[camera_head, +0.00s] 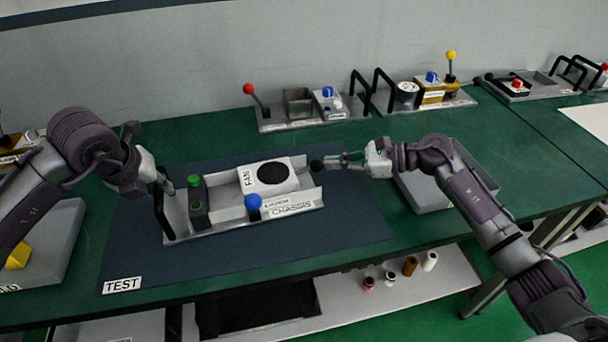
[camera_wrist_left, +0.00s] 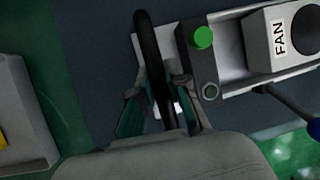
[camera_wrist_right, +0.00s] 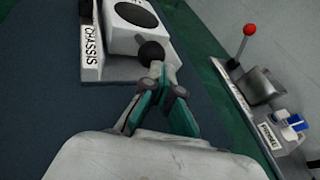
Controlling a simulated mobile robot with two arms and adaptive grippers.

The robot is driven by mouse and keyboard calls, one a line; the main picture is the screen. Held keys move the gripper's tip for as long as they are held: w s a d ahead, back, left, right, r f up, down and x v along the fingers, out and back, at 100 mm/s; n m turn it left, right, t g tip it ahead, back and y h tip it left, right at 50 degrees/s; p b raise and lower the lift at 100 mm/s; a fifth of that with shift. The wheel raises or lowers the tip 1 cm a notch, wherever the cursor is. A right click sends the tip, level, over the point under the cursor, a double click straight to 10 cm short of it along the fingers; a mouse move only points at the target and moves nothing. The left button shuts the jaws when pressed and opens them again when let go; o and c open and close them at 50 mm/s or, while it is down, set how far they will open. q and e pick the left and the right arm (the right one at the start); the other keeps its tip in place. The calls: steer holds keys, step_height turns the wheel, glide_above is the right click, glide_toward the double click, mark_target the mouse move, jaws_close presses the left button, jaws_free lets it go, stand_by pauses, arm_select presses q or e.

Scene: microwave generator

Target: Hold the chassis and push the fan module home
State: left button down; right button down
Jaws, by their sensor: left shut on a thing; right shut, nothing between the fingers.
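The chassis (camera_head: 180,232), a grey tray labelled CHASSIS, lies on the dark mat. The fan module (camera_head: 283,187), a white box with a black disc and a FAN label, sits in it. A gap shows between the fan module and the dark block with the green button (camera_head: 194,181). My left gripper (camera_wrist_left: 158,100) is shut on the chassis's black handle (camera_wrist_left: 150,45) at the left end. My right gripper (camera_wrist_right: 158,70) is shut and empty at the right end, its tips at a dark round knob (camera_wrist_right: 151,52). I cannot tell whether they touch.
A blue knob (camera_head: 253,202) on a lever stands at the chassis's front. The mat (camera_head: 230,253) is clear in front. Fixtures with a red-knobbed lever (camera_head: 248,89) and a yellow-knobbed lever (camera_head: 451,56) stand along the back.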

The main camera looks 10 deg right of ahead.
mark_target(320, 166)
arm_select(q)
steer(key=shift+s+d+f, duration=0.1)
steer(key=shift+d+f, duration=0.05)
steer(key=shift+f, duration=0.15)
arm_select(e)
steer(key=shift+a, duration=0.2)
steer(key=shift+s+a, duration=0.1)
steer(key=shift+a, duration=1.45)
steer(key=shift+s+a, duration=0.1)
steer(key=shift+a, duration=0.65)
arm_select(q)
steer(key=shift+r, duration=0.1)
arm_select(e)
steer(key=shift+a, duration=0.5)
steer(key=shift+d+r, duration=1.35)
steer(key=shift+r, duration=0.15)
